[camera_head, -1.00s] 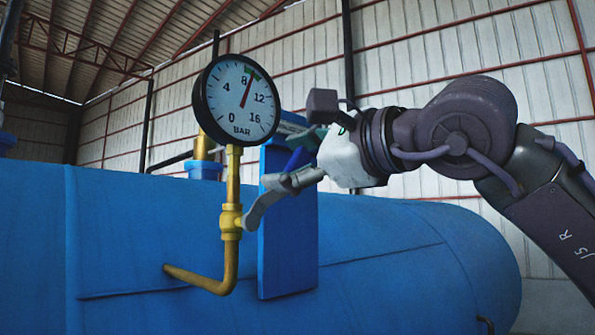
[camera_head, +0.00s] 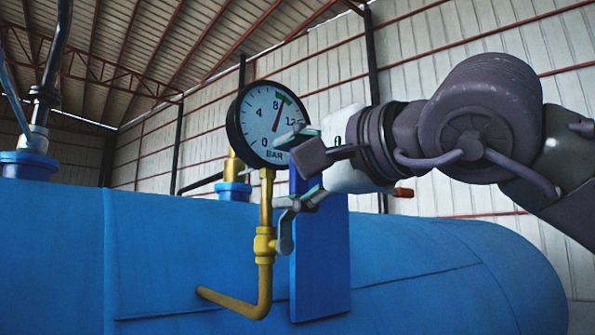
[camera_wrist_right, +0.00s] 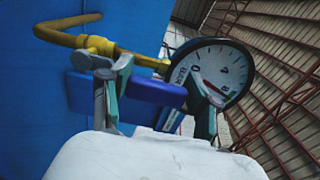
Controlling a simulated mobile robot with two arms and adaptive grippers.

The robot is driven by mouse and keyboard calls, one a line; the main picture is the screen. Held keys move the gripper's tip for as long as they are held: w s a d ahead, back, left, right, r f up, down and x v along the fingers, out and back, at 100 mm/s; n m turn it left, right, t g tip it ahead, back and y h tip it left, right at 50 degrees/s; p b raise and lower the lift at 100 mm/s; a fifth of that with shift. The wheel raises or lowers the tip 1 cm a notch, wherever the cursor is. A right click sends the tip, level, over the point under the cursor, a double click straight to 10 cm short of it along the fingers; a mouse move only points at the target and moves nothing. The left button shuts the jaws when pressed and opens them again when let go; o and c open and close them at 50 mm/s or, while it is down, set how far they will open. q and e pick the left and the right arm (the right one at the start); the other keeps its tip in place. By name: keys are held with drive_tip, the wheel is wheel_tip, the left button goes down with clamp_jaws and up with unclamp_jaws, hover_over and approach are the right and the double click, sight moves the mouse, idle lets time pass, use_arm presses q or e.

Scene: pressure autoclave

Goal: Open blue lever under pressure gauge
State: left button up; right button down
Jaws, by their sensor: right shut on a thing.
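The pressure gauge (camera_head: 268,123) has a white dial marked BAR and a red needle, and stands on a brass pipe (camera_head: 266,205). A brass valve body (camera_head: 265,245) sits below it on the pipe. The blue lever (camera_wrist_right: 160,92) shows in the right wrist view, between the fingers of my right gripper (camera_wrist_right: 155,88). In the head view my right gripper (camera_head: 286,190) is at the pipe under the gauge, one finger overlapping the dial's edge and one beside the valve. The gripper is shut on the lever, which it largely hides there. My left gripper is not in view.
The large blue tank (camera_head: 190,255) fills the lower picture. A blue upright plate (camera_head: 322,265) stands just behind the valve. The brass pipe bends left into the tank. Other fittings on blue flanges (camera_head: 28,165) stand on top at the left.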

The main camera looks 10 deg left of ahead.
idle(0.4)
drive_tip(key=shift+c, duration=1.2)
unclamp_jaws()
drive_tip(key=shift+a, duration=0.15)
drive_tip(key=v, duration=1.2)
